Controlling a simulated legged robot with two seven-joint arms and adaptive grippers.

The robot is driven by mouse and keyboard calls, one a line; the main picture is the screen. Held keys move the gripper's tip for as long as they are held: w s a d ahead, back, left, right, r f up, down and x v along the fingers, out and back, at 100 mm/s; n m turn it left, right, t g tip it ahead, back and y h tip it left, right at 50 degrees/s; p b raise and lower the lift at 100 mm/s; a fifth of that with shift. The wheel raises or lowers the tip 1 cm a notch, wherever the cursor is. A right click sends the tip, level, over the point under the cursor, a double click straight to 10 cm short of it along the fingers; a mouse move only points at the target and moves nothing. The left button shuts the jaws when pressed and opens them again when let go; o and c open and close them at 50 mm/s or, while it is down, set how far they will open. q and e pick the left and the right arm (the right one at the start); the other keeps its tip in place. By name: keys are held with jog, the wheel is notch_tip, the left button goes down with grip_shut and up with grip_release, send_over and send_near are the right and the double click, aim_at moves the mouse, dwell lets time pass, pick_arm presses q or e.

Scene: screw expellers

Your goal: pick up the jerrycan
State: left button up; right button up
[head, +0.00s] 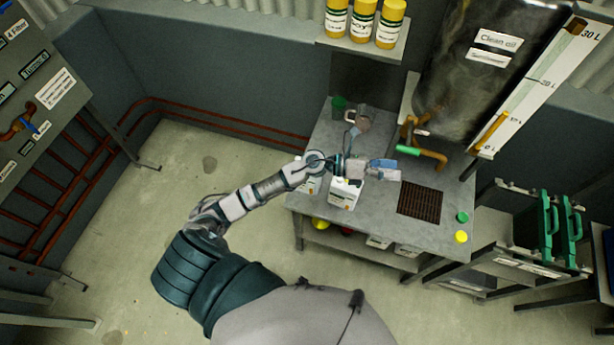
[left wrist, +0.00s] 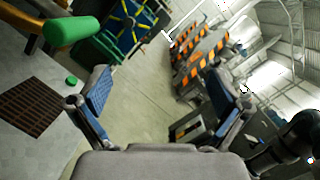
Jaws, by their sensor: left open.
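A white jerrycan-like container (head: 345,193) with a label stands upright on the grey metal table (head: 325,140), below my left forearm in the head view. A second white container (head: 311,184) stands left of it, partly hidden by my arm. My left gripper (head: 394,169) is above the table, to the right of both containers and left of the drain grate. It is open and empty. In the left wrist view the blue-padded fingers (left wrist: 160,92) are wide apart, with no container between them. My right gripper does not show.
A green-handled tap (head: 408,150) under the dark oil tank (head: 480,65) is close to my left gripper. The rusty drain grate (head: 419,203) lies right of it. Green (head: 462,217) and yellow (head: 461,237) caps lie at the table's right end. A green cup (head: 339,104) stands at the back.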

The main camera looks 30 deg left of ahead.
pick_arm(q)
jog(key=a+f+m+g+y, duration=0.7)
jog(key=a+f+m+y, duration=0.2)
jog(key=a+f+m, duration=0.1)
jog(key=a+y, duration=0.9)
jog(key=a, duration=0.9)
jog(key=shift+m+g, duration=0.3)
jog(key=f, duration=0.3)
jog(key=f+p, duration=0.1)
jog(key=f, duration=0.3)
jog(key=w+f, duration=0.1)
jog(key=f, duration=0.2)
jog(key=shift+d+f+p, duration=0.15)
jog(key=shift+f+p, duration=0.1)
jog(key=shift+p, duration=0.1)
jog(key=f, duration=0.3)
jog(key=f+p, duration=0.1)
jog(key=f, duration=0.1)
jog(key=shift+d+f, duration=0.25)
jog(key=shift+f, duration=0.05)
jog(key=c, duration=1.8)
jog(key=shift+w, duration=0.1)
jog(key=shift+c, duration=0.3)
jog(key=shift+r, duration=0.1)
